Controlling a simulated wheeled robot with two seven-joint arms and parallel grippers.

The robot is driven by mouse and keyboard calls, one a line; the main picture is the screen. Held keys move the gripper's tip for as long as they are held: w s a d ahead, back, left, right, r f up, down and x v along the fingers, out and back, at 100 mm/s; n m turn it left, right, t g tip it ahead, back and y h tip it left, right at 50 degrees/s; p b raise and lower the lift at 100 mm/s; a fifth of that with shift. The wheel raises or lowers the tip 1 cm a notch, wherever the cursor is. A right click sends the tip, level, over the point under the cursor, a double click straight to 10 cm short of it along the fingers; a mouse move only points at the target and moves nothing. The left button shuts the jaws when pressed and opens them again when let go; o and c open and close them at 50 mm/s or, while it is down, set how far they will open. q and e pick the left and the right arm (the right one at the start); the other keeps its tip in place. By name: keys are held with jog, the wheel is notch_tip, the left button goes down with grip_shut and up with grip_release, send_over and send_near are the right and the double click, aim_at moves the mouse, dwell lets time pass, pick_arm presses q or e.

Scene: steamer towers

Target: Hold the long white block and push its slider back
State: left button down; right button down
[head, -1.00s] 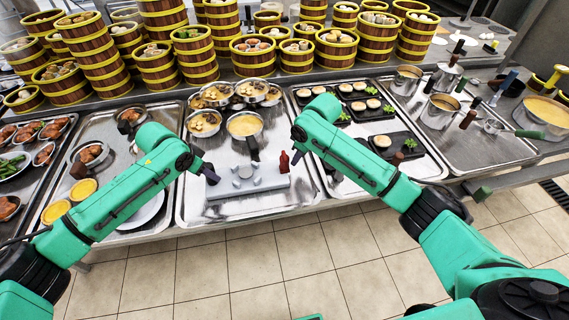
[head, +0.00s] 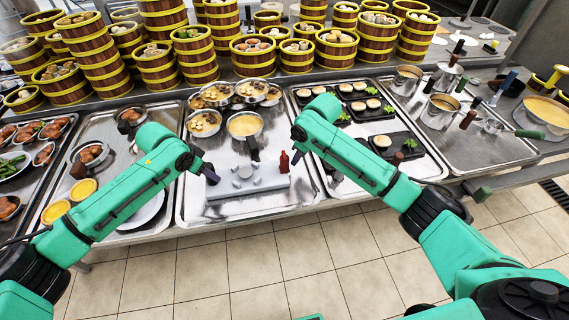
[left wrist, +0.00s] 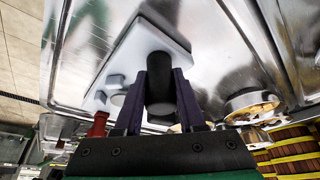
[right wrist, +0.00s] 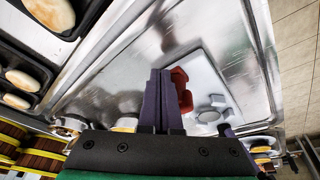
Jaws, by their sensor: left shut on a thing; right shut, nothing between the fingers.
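The long white block (head: 262,183) lies on the middle metal tray, with grey rounded parts on its top. Its red slider (head: 284,163) stands at its right end in the head view. My left gripper (head: 211,174) is at the block's left end. In the left wrist view its fingers (left wrist: 160,85) are shut on a black post (left wrist: 159,72) standing on the block (left wrist: 130,50). My right gripper (head: 296,158) is shut and empty, just right of the slider. In the right wrist view its fingers (right wrist: 160,78) are beside the red slider (right wrist: 181,92); contact is unclear.
A pan of yellow soup (head: 244,125) and several small bowls sit behind the block. Black trays with buns (head: 397,145) are to the right. Stacked bamboo steamers (head: 160,66) line the back. The tray in front of the block (head: 250,208) is clear.

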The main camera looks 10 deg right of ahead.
aim_at(281, 158)
pick_arm(q)
jog(key=shift+f, duration=0.1)
dwell(0.4)
pick_arm(e)
jog(key=shift+a, duration=3.15)
jog(key=shift+d, duration=0.1)
jog(key=shift+w+v, duration=0.2)
jog(key=shift+v, duration=0.65)
jog(key=shift+w+v, duration=0.2)
jog(key=shift+v, duration=0.65)
jog(key=shift+w+v, duration=0.2)
jog(key=shift+v, duration=0.75)
jog(key=shift+w+v, duration=0.2)
jog(key=shift+v, duration=0.7)
jog(key=shift+d+r, duration=0.1)
